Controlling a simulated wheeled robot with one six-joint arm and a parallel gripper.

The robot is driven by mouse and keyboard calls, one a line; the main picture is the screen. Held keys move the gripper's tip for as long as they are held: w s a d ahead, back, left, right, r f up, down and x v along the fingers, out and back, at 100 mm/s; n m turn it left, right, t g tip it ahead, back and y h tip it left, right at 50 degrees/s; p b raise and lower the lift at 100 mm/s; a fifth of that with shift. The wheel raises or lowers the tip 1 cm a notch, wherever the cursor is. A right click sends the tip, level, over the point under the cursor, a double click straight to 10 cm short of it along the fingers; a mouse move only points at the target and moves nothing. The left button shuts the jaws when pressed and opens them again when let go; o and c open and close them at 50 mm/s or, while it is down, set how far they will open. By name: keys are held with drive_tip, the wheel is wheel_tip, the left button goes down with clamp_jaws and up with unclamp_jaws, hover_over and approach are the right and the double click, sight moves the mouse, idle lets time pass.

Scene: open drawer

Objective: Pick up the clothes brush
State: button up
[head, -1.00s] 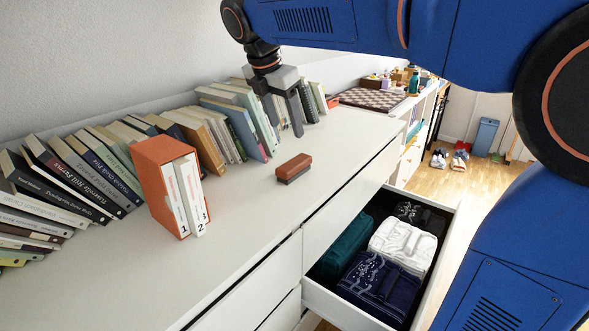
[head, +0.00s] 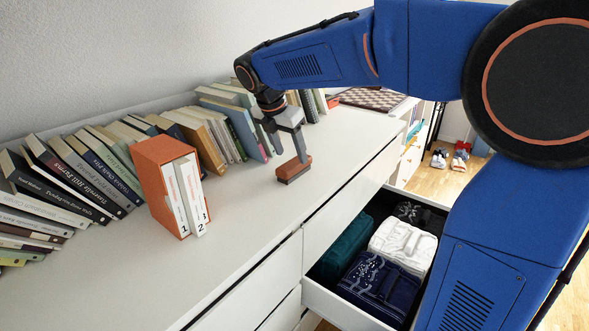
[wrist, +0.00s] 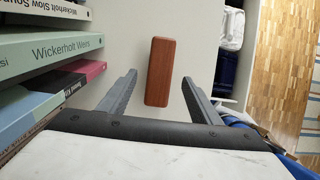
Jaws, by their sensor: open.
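The clothes brush (head: 294,168) has a reddish-brown wooden back and a dark underside. It lies on the white dresser top, bristle side down. In the wrist view the brush (wrist: 160,71) lies lengthwise ahead of my gripper, its near end between the lines of the two fingers. My gripper (head: 288,147) is open and empty, pointing down just behind and above the brush. In the wrist view the gripper's fingers (wrist: 160,88) stand apart on either side of the brush. I cannot tell exactly how high the fingertips are above the top.
A row of books (head: 235,125) stands along the wall, close to the left of my gripper. Below, an open drawer (head: 335,303) holds folded clothes. The dresser top (head: 250,215) in front of the brush is clear.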

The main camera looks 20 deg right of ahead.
sight(294, 162)
drive_tip(key=shift+x, duration=2.8)
drive_tip(key=shift+f, duration=0.25)
drive_tip(key=c, duration=1.3)
wheel_tip(294, 162, up, 11)
drive_tip(key=shift+f, duration=0.25)
drive_tip(key=o, duration=0.7)
drive_tip(key=shift+c, duration=0.2)
drive_tip(key=c, duration=0.4)
